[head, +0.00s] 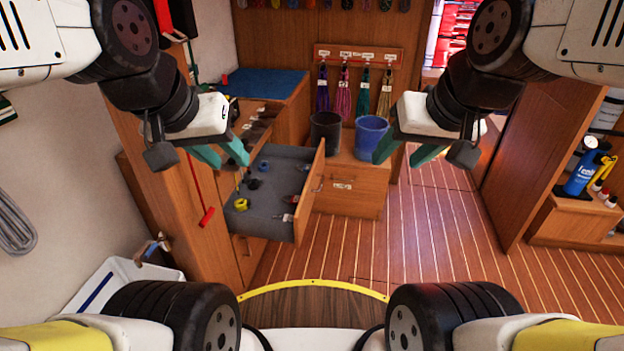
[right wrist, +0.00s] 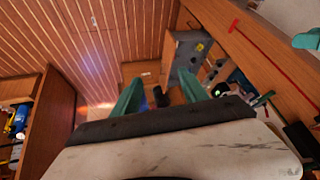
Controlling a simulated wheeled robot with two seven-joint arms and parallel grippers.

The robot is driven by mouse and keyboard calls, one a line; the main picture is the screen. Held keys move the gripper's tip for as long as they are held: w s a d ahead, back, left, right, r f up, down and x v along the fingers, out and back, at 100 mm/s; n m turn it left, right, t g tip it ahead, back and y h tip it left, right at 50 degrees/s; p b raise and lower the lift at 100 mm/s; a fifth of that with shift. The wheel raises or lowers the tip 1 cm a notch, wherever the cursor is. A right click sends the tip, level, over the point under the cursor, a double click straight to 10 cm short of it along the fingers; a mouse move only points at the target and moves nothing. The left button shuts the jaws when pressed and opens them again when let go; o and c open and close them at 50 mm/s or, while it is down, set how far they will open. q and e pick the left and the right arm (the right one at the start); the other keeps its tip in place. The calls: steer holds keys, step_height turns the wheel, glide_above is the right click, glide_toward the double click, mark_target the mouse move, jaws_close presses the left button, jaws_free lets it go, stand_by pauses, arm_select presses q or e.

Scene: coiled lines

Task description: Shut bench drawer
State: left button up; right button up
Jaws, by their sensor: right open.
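The bench drawer (head: 262,222) stands pulled out of the wooden bench at centre left in the head view. It has a grey lining, several small items inside and a wooden front (head: 311,190) with a handle facing right. The drawer also shows in the right wrist view (right wrist: 184,48). My left gripper (head: 230,164) is open and empty, its teal fingers appearing over the bench side of the drawer. My right gripper (head: 396,161) is open and empty, to the right of the drawer front and apart from it. It also shows in the right wrist view (right wrist: 160,92).
A black bin (head: 325,132) and a blue bin (head: 371,137) stand on a low wooden cabinet (head: 350,188) behind the drawer. Coiled lines (head: 343,90) hang on the back wall. A wooden partition (head: 545,150) stands at right. The plank floor (head: 420,230) right of the drawer is clear.

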steer(key=shift+g, duration=0.3)
steer(key=w, duration=0.2)
steer(key=w+a+f, duration=0.1)
steer(key=w, duration=0.2)
steer(key=w+f, duration=0.1)
steer(key=w, duration=0.2)
steer(key=shift+a+f, duration=0.15)
jaws_close()
steer(key=w+a+f, duration=0.2)
steer(key=w+f, duration=0.7)
steer(key=w, duration=0.3)
steer(key=m+y, duration=0.2)
steer(key=y, duration=0.1)
glide_toward(302, 212)
steer(key=s+d+r, duration=0.3)
steer(key=d+r, duration=0.1)
steer(key=d, duration=0.1)
steer(key=shift+w+a+f, duration=0.75)
steer(key=shift+a+f, duration=0.45)
steer(key=shift+w+a+f, duration=0.8)
steer(key=shift+a+f, duration=0.35)
steer(key=shift+f, duration=0.05)
steer(key=shift+w+a+f, duration=0.75)
steer(key=shift+a+f, duration=0.45)
steer(key=shift+f, duration=0.05)
